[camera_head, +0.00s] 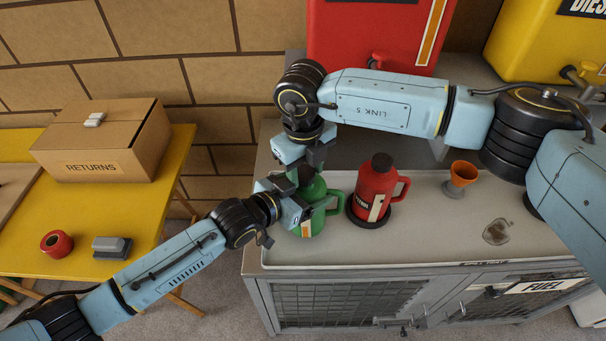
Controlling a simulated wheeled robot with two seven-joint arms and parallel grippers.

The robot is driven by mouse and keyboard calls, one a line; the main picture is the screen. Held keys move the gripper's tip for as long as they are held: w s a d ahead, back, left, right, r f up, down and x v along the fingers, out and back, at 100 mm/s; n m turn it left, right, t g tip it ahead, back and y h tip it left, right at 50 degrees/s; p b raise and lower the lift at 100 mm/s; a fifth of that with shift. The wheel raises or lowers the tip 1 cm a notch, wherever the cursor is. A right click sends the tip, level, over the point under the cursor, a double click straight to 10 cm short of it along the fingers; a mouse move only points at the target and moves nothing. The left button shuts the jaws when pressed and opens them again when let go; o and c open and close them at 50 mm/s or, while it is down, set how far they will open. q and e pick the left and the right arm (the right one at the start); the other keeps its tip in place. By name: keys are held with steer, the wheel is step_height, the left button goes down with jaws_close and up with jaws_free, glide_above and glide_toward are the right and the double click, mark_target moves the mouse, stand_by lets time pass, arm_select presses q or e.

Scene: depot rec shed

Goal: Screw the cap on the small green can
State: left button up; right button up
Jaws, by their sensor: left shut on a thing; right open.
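The small green can (317,222) stands upright at the left end of the grey tray top, its handle to the right. My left gripper (295,203) comes in from the left and is shut on the can near its upper body, hiding part of it. A dark cap (307,176) shows at the top of the can; whether it is seated or threaded is hidden. My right gripper (312,163) points down just above the can's top and is open around or just over the cap. I cannot tell if its fingers touch the cap.
A red can (374,188) with a black cap stands close right on a dark round base. Red (345,40) and yellow (530,45) tanks stand behind.

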steer(key=r, duration=0.1)
steer(key=a, duration=0.1)
steer(key=r, duration=0.1)
steer(key=shift+s+a+r+y, duration=0.2)
steer(key=shift+s+r+y, duration=0.1)
steer(key=shift+s, duration=0.05)
steer(key=shift+f, duration=0.1)
steer(key=shift+c, duration=1.4)
steer(key=n, duration=0.6)
steer(key=shift+w+r+n, duration=0.15)
steer(key=shift+r+n, duration=0.2)
steer(key=shift+n, duration=0.05)
steer(key=n, duration=0.4)
steer(key=r+n, duration=0.1)
steer(key=n, duration=0.2)
steer(key=shift+w, duration=0.1)
steer(key=n, duration=0.4)
steer(key=shift+r, duration=0.15)
steer(key=n, duration=0.3)
steer(key=shift+w+r+n, duration=0.1)
steer(key=shift+r+n, duration=0.15)
steer(key=shift+n, duration=0.05)
steer(key=n, duration=0.3)
steer(key=shift+r+g, duration=0.2)
steer(key=shift+g, duration=0.1)
steer(key=n, duration=0.4)
steer(key=shift+r, duration=0.25)
